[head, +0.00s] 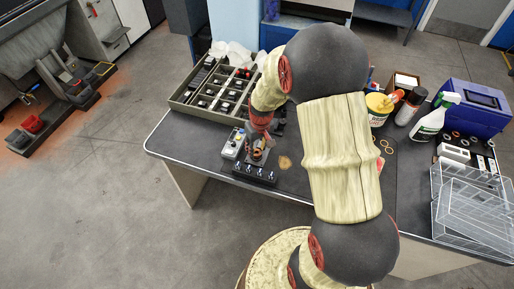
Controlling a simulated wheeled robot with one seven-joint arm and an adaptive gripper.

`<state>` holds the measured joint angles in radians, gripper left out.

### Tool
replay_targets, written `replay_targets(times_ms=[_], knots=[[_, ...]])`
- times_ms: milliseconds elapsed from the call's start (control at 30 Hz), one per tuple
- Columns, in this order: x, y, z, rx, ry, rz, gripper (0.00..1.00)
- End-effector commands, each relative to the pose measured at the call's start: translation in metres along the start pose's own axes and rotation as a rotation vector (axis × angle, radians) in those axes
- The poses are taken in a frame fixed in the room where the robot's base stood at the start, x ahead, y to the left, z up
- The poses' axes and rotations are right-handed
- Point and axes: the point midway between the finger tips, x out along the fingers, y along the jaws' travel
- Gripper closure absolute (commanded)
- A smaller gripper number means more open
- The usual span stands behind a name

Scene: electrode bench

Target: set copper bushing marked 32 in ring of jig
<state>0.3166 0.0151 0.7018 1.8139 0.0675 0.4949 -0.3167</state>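My gripper (258,138) points down over the left part of the bench. Its fingers are small, dark and partly hidden by my own arm, so I cannot tell whether they are open or shut. A small copper-coloured piece (259,148), possibly the bushing, shows right at the fingertips; no mark 32 can be read. I cannot tell whether it is held or resting. Just below it is a dark block with several light studs on its front (254,172), possibly the jig. Its ring cannot be made out.
A small grey box with coloured buttons (233,144) stands left of the gripper. A compartment tray (181,99) lies behind.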

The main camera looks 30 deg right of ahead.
Motion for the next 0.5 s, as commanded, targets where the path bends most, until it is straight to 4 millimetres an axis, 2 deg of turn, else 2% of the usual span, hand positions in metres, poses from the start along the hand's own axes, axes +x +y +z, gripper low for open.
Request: replay_targets(times_ms=[200,500], knots=[[0.0000,0.0001,0.0000,0.000,0.000,0.000,0.52],[-0.0016,0.0001,0.0000,0.000,0.000,0.000,0.52]])
